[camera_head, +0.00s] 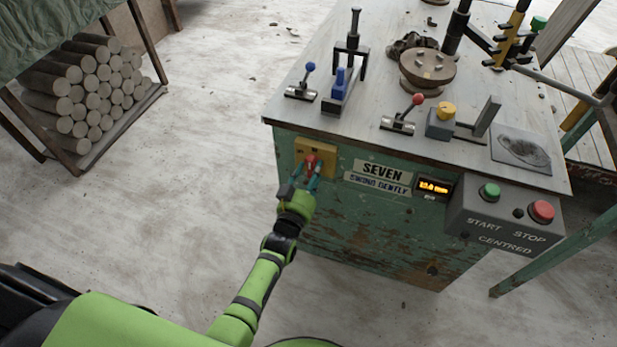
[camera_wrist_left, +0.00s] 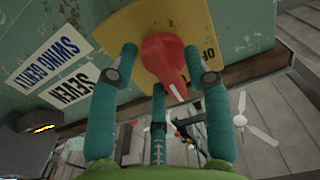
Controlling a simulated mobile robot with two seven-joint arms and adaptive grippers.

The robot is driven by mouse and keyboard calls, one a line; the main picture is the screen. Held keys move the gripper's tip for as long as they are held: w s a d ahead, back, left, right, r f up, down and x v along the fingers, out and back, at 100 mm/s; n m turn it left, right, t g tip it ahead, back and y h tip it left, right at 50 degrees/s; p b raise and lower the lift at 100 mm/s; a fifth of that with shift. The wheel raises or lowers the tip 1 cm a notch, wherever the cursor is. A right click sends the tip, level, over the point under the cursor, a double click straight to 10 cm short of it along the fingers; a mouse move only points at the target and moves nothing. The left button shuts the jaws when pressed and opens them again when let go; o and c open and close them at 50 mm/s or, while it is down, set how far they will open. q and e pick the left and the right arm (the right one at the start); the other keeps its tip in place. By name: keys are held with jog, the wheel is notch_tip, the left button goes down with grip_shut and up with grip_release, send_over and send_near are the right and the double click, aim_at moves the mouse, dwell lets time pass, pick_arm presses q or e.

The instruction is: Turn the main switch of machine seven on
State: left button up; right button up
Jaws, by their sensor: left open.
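The main switch is a red knob (camera_head: 310,162) on a yellow plate (camera_head: 328,153), on the green front of the machine marked SEVEN (camera_head: 383,171). In the left wrist view the red knob (camera_wrist_left: 165,58) has its narrow end pointing down and slightly right. The yellow plate (camera_wrist_left: 128,30) carries dark lettering, partly hidden by a finger. My left gripper (camera_head: 307,174) is open in front of the switch. In the wrist view its teal fingers (camera_wrist_left: 160,72) stand spread around the knob; whether any touches it I cannot tell. My right gripper is not in view.
On the machine top stand a blue-knobbed lever (camera_head: 310,68), a red-knobbed lever (camera_head: 417,99), a yellow knob (camera_head: 446,110) and a round wheel (camera_head: 428,68). A grey START/STOP box (camera_head: 505,222) juts from the front right. Stacked clay logs (camera_head: 85,85) stand left. Floor between is clear.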

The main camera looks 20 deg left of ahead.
pick_arm(q)
jog(key=s, duration=1.2)
jog(key=shift+a, duration=0.2)
